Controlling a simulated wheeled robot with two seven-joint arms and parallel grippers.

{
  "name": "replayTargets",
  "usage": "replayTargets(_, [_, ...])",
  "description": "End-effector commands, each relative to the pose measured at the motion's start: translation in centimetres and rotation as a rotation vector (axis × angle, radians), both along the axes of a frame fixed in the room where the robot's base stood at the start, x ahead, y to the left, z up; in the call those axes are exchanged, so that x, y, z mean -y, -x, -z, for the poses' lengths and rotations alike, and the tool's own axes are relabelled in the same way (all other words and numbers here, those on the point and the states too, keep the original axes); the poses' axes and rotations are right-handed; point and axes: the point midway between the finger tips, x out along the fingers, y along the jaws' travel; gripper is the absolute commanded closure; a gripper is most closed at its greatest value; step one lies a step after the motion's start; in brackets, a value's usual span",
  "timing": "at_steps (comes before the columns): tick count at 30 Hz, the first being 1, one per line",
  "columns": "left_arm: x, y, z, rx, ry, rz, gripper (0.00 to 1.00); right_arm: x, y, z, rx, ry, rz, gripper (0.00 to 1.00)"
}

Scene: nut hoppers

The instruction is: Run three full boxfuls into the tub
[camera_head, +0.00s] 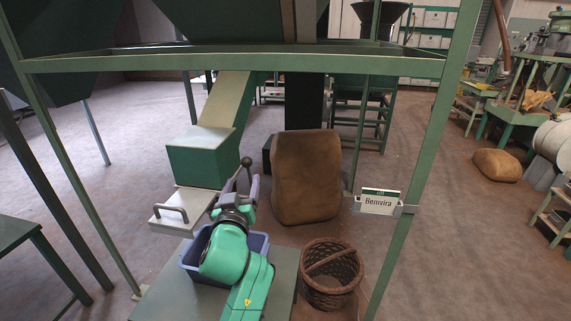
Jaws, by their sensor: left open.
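A green metal box (195,165) sits at the foot of a sloping chute (225,98) under the hopper. A pale slide plate (158,224) with a dark loop handle sticks out below the box. A lever with a dark ball knob (246,162) stands at the box's right. My left gripper (240,187) is open, with its pale purple fingers close to the lever, just below the knob. I cannot tell whether they touch it. The blue tub (190,262) stands on a grey-green table below the gripper; my arm hides much of its inside. My right gripper is not in view.
A green frame (240,64) surrounds the hopper, with a post and a "Benvira" sign (380,202) at the right. A brown sack (306,180) stands behind the table (170,304). A wicker basket (331,290) stands right of it. Open floor lies farther right.

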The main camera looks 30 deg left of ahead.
Motion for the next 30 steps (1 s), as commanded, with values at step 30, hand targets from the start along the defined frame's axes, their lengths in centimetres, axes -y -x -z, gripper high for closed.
replayTargets(30, [-7.3,-12.5,-0.1,-0.001,-0.002,0.003,0.41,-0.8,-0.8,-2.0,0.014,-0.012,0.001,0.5])
